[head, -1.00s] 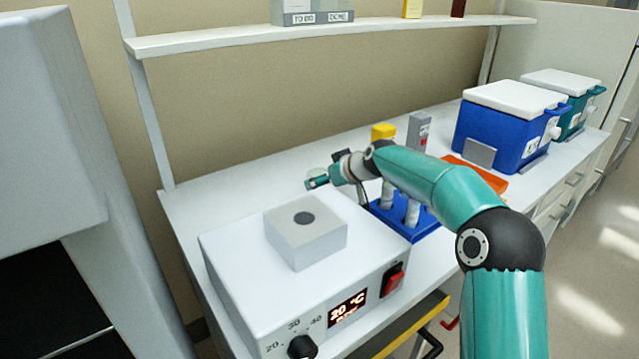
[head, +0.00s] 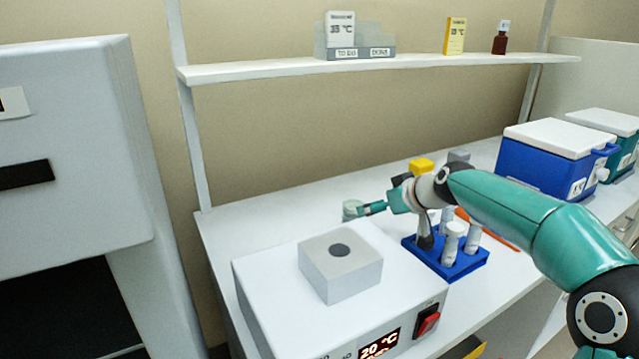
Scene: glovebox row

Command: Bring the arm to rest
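My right arm comes in from the right edge, bent at its elbow, and reaches left over the bench. Its gripper (head: 368,208) is above the bench, behind the heater box and left of the blue tube rack. A small pale greenish shape shows at the teal fingertips. I cannot tell whether it is part of the gripper or a separate thing, nor whether the fingers are open or shut. My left gripper is not in view.
The heater box (head: 268,285) with a grey block (head: 345,280) stands in front. The blue rack (head: 462,268) holds several tubes under the arm. A yellow-topped item (head: 422,165) and a blue cool box (head: 545,160) stand behind. A shelf (head: 270,70) runs above.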

